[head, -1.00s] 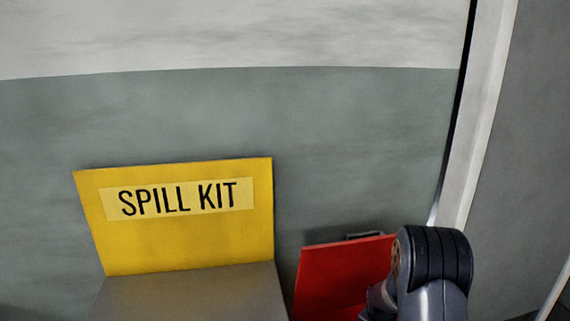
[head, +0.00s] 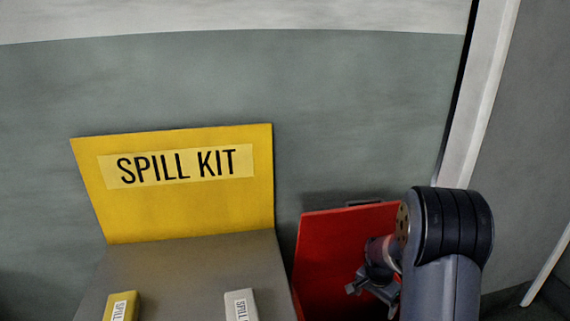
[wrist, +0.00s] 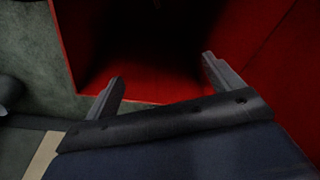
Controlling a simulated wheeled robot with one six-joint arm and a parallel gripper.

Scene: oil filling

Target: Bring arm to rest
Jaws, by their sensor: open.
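My gripper (head: 372,292) shows at the lower right of the head view, partly hidden by my own arm. In the wrist view its two fingers (wrist: 165,85) are spread apart with nothing between them. The gripper is in front of a red open container (head: 325,245). In the wrist view the container's red walls (wrist: 92,45) lie beyond the fingers, and its inside is dark. I cannot tell whether the fingertips are inside its opening.
A yellow panel marked SPILL KIT (head: 180,205) stands behind a grey surface (head: 190,265) left of the red container. A yellow box (head: 121,306) and a white box (head: 241,304) are on that surface. A pale post (head: 482,95) rises at the right, before a grey wall.

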